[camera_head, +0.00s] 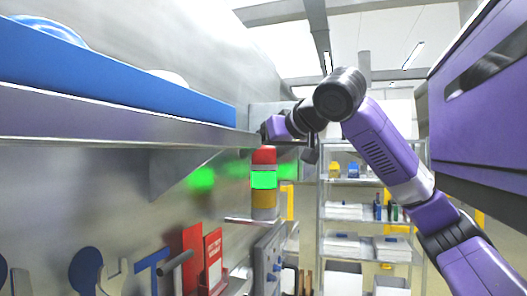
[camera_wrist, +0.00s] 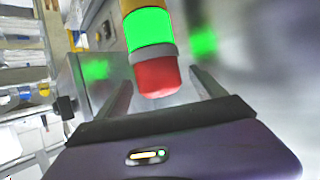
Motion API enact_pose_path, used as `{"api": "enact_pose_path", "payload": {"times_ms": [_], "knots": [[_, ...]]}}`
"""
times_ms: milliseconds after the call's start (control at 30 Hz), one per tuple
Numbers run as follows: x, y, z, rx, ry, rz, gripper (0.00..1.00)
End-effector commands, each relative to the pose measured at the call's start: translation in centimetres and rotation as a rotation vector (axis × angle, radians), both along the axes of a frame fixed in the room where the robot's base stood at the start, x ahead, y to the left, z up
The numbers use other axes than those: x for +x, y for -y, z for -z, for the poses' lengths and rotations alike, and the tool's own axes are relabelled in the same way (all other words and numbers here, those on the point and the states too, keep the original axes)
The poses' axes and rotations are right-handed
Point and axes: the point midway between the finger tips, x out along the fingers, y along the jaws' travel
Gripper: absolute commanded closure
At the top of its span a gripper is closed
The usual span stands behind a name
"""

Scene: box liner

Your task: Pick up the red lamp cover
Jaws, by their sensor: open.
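The red lamp cover (camera_head: 264,155) is the top section of an upright stack light, above a lit green section (camera_head: 264,180) and a yellow one (camera_head: 264,200). In the wrist view the stack appears upside down, with the red cover (camera_wrist: 158,77) at its lower end. My gripper (camera_wrist: 162,82) is open, with one finger on each side of the red cover in that view. Gaps show between the fingers and the cover, and I cannot tell how far it reaches in depth. In the head view the fingertips are hard to make out near the cover.
Red plates (camera_head: 203,262) and tools hang below. A metal rack (camera_head: 370,212) stands behind.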

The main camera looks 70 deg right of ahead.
Motion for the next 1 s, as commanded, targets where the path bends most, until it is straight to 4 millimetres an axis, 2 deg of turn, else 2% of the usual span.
{"api": "enact_pose_path", "payload": {"times_ms": [300, 633, 867, 1000], "knots": [[0.5, 0.4, 0.3, 0.000, 0.000, 0.000, 0.21], [0.5, 0.4, 0.3, 0.000, 0.000, 0.000, 0.85], [0.5, 0.3, 0.2, -0.001, 0.001, 0.000, 0.86], [0.5, 0.3, -0.9, -0.002, 0.001, 0.001, 0.86]]}}
